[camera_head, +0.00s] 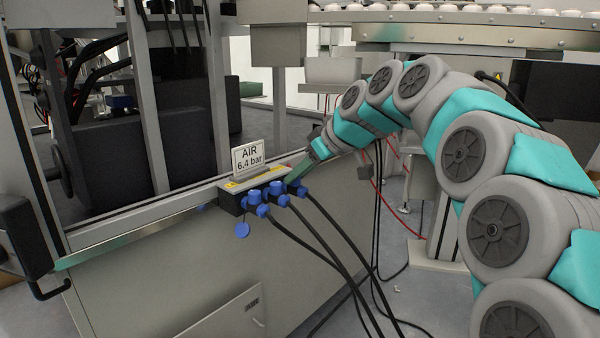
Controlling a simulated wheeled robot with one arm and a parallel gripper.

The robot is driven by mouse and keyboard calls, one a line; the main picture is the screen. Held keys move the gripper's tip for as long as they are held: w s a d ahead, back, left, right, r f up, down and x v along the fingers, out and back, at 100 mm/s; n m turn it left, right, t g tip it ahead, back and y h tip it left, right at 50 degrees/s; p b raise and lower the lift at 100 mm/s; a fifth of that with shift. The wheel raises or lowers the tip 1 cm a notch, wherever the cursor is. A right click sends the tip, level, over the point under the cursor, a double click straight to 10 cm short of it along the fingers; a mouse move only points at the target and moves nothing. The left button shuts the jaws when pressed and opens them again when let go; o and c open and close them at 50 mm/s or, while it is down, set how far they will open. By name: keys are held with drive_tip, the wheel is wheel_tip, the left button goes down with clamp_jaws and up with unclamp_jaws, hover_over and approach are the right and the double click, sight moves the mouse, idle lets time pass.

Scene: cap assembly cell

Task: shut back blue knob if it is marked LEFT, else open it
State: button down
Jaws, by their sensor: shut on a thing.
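A small valve block (233,194) with a yellow label strip sits on the ledge of the machine frame. Several blue knobs with black hoses line its front, including a near knob (254,197) and a middle knob (277,189). The back blue knob (297,188) is at the block's far right end. My gripper (300,174) reaches down from the right to this end and is shut on the back blue knob. The fingertips are small, and the knob is partly covered. I cannot read any LEFT mark or tell the knob's turn.
Black hoses (325,247) run down to the floor at the right. A metal upright (218,85) rises to the left. A conveyor (470,32) stands at the back right.

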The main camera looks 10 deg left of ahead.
drive_tip(key=m+t, duration=0.1)
drive_tip(key=m+h+p, duration=0.1)
drive_tip(key=shift+s+m+t, duration=0.2)
drive_tip(key=shift+m+t, duration=0.2)
drive_tip(key=shift+a+r+m+h, duration=0.1)
drive_tip(key=shift+r+m+h, duration=0.05)
drive_tip(key=shift+m+h, duration=0.25)
drive_tip(key=m+t+h+p, duration=0.1)
drive_tip(key=m, duration=0.1)
drive_tip(key=m+t+h+p, duration=0.1)
drive_tip(key=m+h+p, duration=0.1)
drive_tip(key=shift+s+a+m, duration=0.1)
drive_tip(key=shift+a+m, duration=0.1)
drive_tip(key=shift+m, duration=0.1)
drive_tip(key=m+h+p, duration=0.1)
drive_tip(key=m, duration=0.1)
drive_tip(key=m+h+p, duration=0.1)
drive_tip(key=m+h, duration=0.1)
drive_tip(key=a+m+t+h+p, duration=0.1)
drive_tip(key=m, duration=0.1)
drive_tip(key=shift+p, duration=0.3)
drive_tip(key=shift+m+h+p, duration=0.5)
drive_tip(key=shift+m+h, duration=0.5)
drive_tip(key=shift+g, duration=0.3)
drive_tip(key=c, duration=0.6)
unclamp_jaws()
